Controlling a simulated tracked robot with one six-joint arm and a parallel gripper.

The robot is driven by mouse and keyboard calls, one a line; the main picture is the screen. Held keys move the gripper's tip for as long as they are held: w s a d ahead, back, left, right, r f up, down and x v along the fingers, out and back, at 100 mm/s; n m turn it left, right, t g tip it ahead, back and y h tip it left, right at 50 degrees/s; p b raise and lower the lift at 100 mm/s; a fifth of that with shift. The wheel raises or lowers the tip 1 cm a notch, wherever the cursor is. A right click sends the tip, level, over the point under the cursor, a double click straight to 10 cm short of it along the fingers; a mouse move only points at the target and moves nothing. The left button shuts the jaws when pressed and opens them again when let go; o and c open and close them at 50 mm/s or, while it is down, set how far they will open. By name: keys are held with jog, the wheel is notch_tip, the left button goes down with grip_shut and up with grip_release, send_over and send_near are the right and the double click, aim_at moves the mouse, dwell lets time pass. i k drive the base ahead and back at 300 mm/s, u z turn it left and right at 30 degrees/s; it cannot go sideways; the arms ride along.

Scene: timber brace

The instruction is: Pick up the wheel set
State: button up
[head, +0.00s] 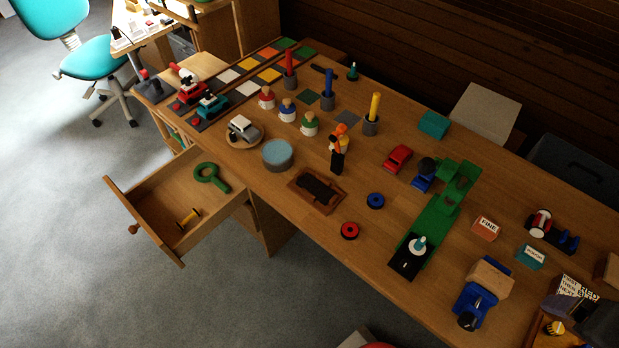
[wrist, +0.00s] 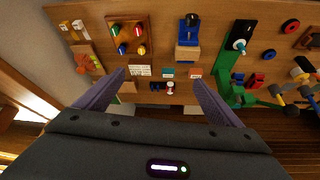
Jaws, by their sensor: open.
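I cannot make out the wheel set in the wrist view. My gripper (wrist: 159,76) is open, its two purple-grey fingers spread wide with nothing between them. It faces the right-hand part of the table, around the sign blocks, well away from the drawer. I cannot pick it out surely in the head view.
A green magnifier-shaped piece (head: 208,175) shares the drawer. The tabletop (head: 290,240) is crowded: a blue truck (head: 477,296), green ramp (head: 438,222), red car (head: 398,157), colored posts and peg figures. A teal office chair (head: 75,70) stands behind at left. Open grey floor lies before the drawer.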

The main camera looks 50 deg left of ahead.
aim_at(180, 226)
jog(key=u, duration=3.6)
jog(key=i, duration=0.35)
jog(key=z, duration=0.15)
